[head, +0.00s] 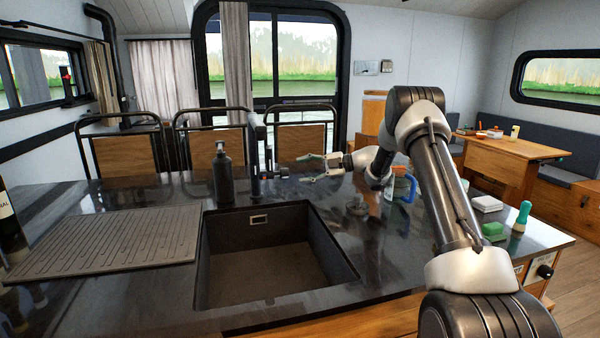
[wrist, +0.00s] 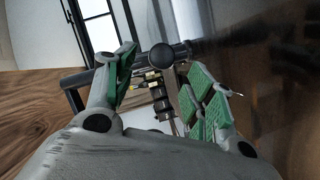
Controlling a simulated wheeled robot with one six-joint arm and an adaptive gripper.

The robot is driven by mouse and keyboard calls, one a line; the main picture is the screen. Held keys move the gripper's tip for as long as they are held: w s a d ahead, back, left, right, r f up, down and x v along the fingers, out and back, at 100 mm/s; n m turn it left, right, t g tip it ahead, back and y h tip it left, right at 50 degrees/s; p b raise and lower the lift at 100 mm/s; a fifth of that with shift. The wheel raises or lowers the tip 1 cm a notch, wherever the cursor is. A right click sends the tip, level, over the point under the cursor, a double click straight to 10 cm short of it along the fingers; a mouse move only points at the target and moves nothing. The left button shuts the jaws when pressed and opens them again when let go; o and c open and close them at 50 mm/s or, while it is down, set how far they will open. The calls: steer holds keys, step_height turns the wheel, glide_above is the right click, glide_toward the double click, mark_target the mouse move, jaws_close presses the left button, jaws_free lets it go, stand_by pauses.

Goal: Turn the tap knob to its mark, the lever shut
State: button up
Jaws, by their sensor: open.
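The black tap (head: 254,160) stands upright behind the sink, with its short knob (head: 283,172) sticking out to the right. My gripper (head: 303,169) is open, its green-padded fingers pointing left towards the knob, a small gap apart from it. In the wrist view the round dark end of the knob (wrist: 162,57) lies between the two fingertips, ahead of them, nearer the left finger. Nothing is held. The mark is too small to make out, and I cannot tell the knob's angle.
A dark soap bottle (head: 222,176) stands just left of the tap. The sink (head: 330,262) opens in front, with a ribbed drainboard (head: 110,240) to its left.

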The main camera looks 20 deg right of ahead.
mark_target(288, 170)
steer(key=w+a+m+g, duration=0.1)
steer(key=a+m, duration=0.1)
steer(key=a+f+m+g+h, duration=0.1)
steer(key=a+m+g, duration=0.1)
steer(key=a+m, duration=0.1)
steer(key=w+a+m+g, duration=0.1)
steer(key=a+m+g, duration=0.1)
steer(key=m, duration=0.1)
steer(key=shift+w+a+f, duration=0.15)
steer(key=shift+w, duration=0.15)
stand_by(0.4)
